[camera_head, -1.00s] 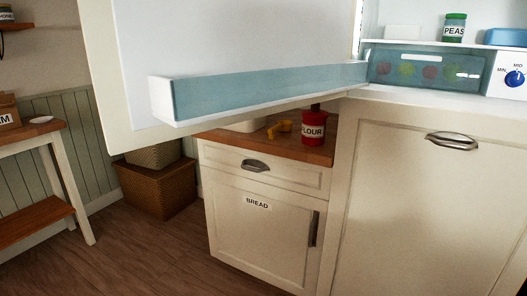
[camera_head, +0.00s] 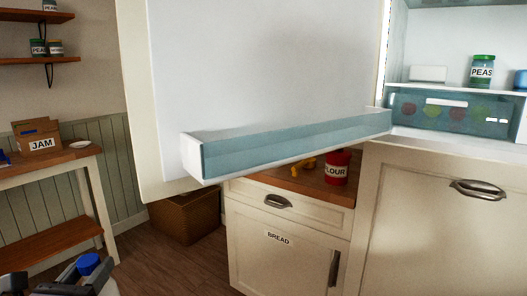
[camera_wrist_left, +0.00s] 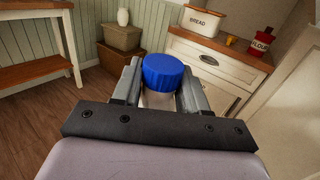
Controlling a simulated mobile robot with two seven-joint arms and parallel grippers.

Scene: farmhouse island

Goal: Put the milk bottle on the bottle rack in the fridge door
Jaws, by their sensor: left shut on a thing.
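My left gripper (camera_head: 78,274) is at the bottom left of the head view, shut on the milk bottle. The bottle's blue cap (camera_head: 88,264) shows between the fingers, and in the left wrist view the cap (camera_wrist_left: 163,72) sits above a white neck. The rest of the bottle is hidden. The fridge door stands open, and its bottle rack (camera_head: 290,147), a blue-tinted bin with a white end, runs along the door's lower part. No bottle shows in it. The gripper is left of and lower than the rack in the head view. My right gripper is not in view.
The open fridge (camera_head: 440,105) at right holds a peas jar (camera_head: 482,71) and a clear drawer. A counter with a red flour tin (camera_head: 337,168) stands below the door. A side table (camera_head: 62,157) with a jam box is at left. Floor is free between.

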